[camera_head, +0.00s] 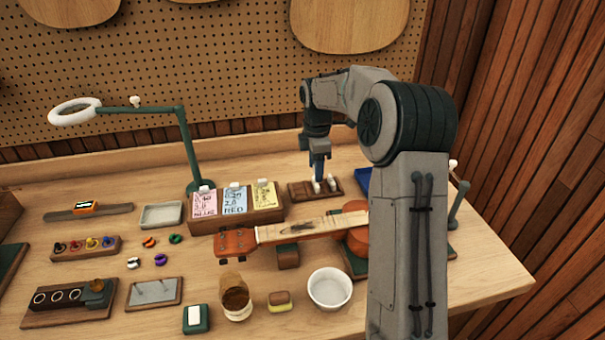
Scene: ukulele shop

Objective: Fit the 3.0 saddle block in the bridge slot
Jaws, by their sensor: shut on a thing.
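My gripper (319,178) is at the wooden block holder (301,192) near the back of the bench. Its jaws are shut on a small pale block, which I take to be a saddle block, at the holder's right half. Whether that block is clear of the holder I cannot tell, and no size mark on it is readable. Another small pale piece (332,184) shows beside the fingers. The ukulele (299,229) lies across the bench, headstock to the left. My arm hides most of its body, and the bridge slot is not visible.
A wooden stand with pink, blue and yellow cards (236,200) is left of the holder. A blue tray (363,180) sits just right of it. A white bowl (330,289) and a jar (235,298) stand in front. A lamp (185,140) rises at the back left.

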